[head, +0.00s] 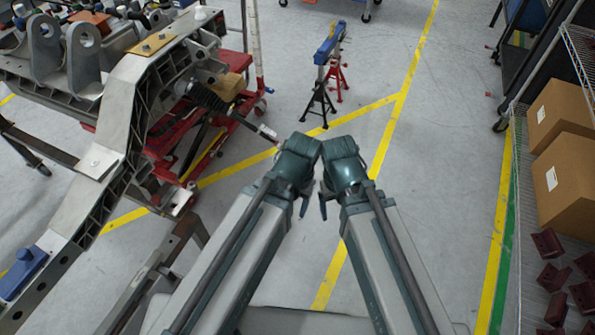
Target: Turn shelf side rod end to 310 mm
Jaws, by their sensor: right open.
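The chassis (118,115) stands at the left. A steering rod with a dark ribbed boot (205,97) comes out of it, and its pale rod end (268,133) points toward the shelf side. My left gripper (303,207) hangs just right of and nearer than this rod end in the picture, apart from it. Its fingers are mostly hidden by its wrist, so its opening is unclear. My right gripper (323,206) is beside it, open, with little of its fingers showing. I see no part held in it.
A red lift cart (215,150) stands under the chassis. A blue beam (329,42) on red and black stands is ahead. A shelf at right holds cardboard boxes (565,190) and several dark red brackets (548,243). The floor between is clear, with yellow lines.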

